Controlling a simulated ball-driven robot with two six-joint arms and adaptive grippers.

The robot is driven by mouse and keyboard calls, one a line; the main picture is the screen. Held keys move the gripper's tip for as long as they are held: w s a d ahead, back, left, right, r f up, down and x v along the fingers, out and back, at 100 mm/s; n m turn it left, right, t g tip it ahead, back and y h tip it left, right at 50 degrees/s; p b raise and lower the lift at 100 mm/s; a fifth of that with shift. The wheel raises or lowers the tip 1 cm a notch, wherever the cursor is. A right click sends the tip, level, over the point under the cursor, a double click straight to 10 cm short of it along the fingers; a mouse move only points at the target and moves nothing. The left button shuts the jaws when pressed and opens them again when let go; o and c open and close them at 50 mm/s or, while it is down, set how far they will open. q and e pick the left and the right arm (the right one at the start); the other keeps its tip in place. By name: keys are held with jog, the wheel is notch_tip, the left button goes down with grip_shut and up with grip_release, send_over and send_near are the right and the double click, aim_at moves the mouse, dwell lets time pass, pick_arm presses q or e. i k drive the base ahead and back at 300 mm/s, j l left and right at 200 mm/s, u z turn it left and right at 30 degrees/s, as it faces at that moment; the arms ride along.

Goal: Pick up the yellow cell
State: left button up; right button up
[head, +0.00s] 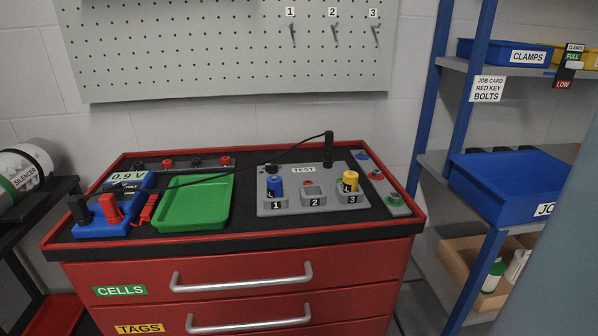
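The yellow cell (350,181) stands upright in the slot marked 3 of the grey test block (330,205) on top of the red cabinet. A blue cell (275,187) stands upright in slot 1 of the same block. Slot 2 (311,190) between them looks empty. A black probe (328,148) with a thin cable stands behind the slots, near the yellow cell. Neither of my grippers shows in the head view.
A green tray (195,222) lies left of the test block. A blue meter (131,181) reading 0.9 V and a blue holder with red and black plugs (98,229) are farther left. Blue shelving (467,115) stands at the right. A pegboard (225,45) hangs behind.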

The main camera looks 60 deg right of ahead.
aim_at(350, 178)
jog(key=z, duration=2)
